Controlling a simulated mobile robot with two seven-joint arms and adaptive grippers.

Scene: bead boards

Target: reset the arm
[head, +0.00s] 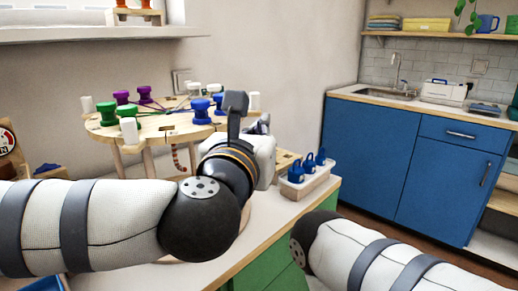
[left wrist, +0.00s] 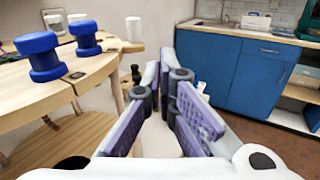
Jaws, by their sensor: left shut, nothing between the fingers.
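My left gripper (head: 262,124) is to the right of the round wooden bead board (head: 155,131) in the head view, mostly hidden behind its own wrist. In the left wrist view my left gripper (left wrist: 164,75) shows its purple-grey padded fingers, shut with nothing between them. The board's edge and blue spools (left wrist: 40,56) are to its left there, apart from the fingers. My right arm comes in at the lower right of the head view; its gripper is out of the picture.
Green (head: 126,113), purple (head: 121,97), blue and white pieces stand on the board. A white tray (head: 308,184) with blue-topped pieces sits on the counter, right of my left gripper. Blue cabinets (head: 408,163) with a sink stand farther back, beyond open floor.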

